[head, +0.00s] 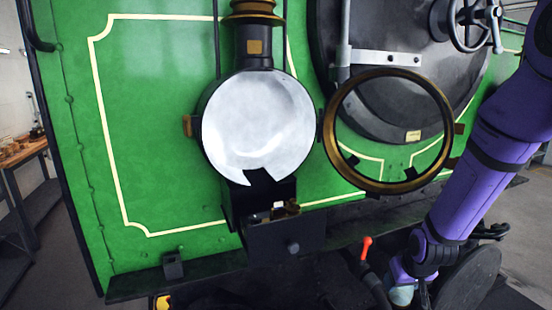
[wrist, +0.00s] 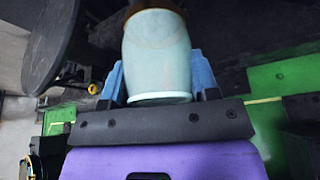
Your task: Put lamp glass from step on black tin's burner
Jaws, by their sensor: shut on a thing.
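The lamp glass (wrist: 157,58), a pale, smooth tube with a rim, is between the blue fingers of my gripper (wrist: 160,75) in the wrist view. In the head view, a small pale part of the glass (head: 402,295) shows at my gripper (head: 408,280), low at the right. My gripper is shut on the glass. The black tin (head: 286,238), with a round knob, sits below the open lamp's white reflector (head: 258,125). A small brassy burner (head: 284,209) shows at its top, partly hidden by the tin's front. The glass is apart from the tin, to its right and lower.
The lamp's brass-rimmed door (head: 338,150) hangs open to the right of the reflector. A red-topped lever (head: 367,244) stands between the tin and my gripper. A bench (head: 22,152) is far left.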

